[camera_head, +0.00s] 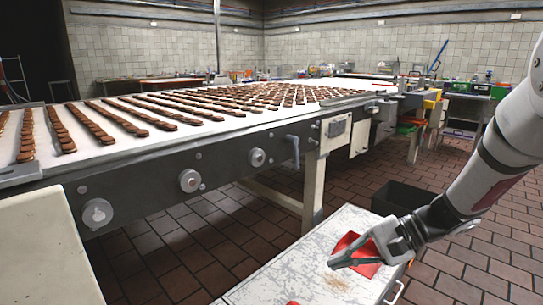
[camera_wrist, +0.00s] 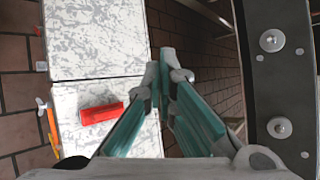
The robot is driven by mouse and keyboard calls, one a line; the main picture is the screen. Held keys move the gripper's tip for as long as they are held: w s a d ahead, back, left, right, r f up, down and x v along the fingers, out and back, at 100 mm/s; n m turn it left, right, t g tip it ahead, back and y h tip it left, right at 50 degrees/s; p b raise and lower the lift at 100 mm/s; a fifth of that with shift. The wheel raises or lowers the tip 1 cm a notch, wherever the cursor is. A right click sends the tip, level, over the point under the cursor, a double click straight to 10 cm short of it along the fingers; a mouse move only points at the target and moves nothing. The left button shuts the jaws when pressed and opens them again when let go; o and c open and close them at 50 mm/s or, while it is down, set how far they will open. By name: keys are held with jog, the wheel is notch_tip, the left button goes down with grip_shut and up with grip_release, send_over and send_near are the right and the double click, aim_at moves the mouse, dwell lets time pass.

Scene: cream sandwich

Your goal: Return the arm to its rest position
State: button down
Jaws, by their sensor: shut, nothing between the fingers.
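My gripper (camera_head: 334,262) hangs at the end of my arm, on the right side of the head view, with its fingers pointing left. It is above the white scuffed surface of a low cabinet (camera_head: 300,262). In the wrist view the fingers of my gripper (camera_wrist: 167,58) converge and their tips are together, with nothing held between them. A red object (camera_head: 349,243) lies on the cabinet behind the gripper and is partly hidden by it. The wrist view shows this red object (camera_wrist: 101,112) left of the fingers, apart from them.
A long conveyor table (camera_head: 140,165) with rows of brown biscuits runs along the left and middle. Its dark side (camera_wrist: 283,90) stands close on the right in the wrist view. A dark bin (camera_head: 405,198) stands behind the cabinet. Brick-tiled floor (camera_head: 470,255) is open at the right.

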jog(key=s+a+r+n+g+h, duration=0.2)
jog(key=s+r+n+h, duration=0.15)
jog(key=s, duration=0.55)
jog(key=s+a+r+n+g+h, duration=0.1)
jog(key=s+r+n+h, duration=0.1)
jog(key=s+r, duration=0.5)
jog(key=s+d+f+n+t+h, duration=0.1)
jog(key=s+d+h, duration=0.25)
jog(key=s, duration=0.45)
jog(key=s+d+n+t+h, duration=0.15)
jog(key=s+d, duration=0.25)
jog(key=s, duration=0.4)
notch_tip(320, 180, up, 31)
jog(key=t+p, duration=0.3)
jog(key=p, duration=2.6)
jog(key=shift+w+d+h+p, duration=0.15)
jog(key=shift+w+h+p, duration=0.05)
jog(key=shift+h+p, duration=0.2)
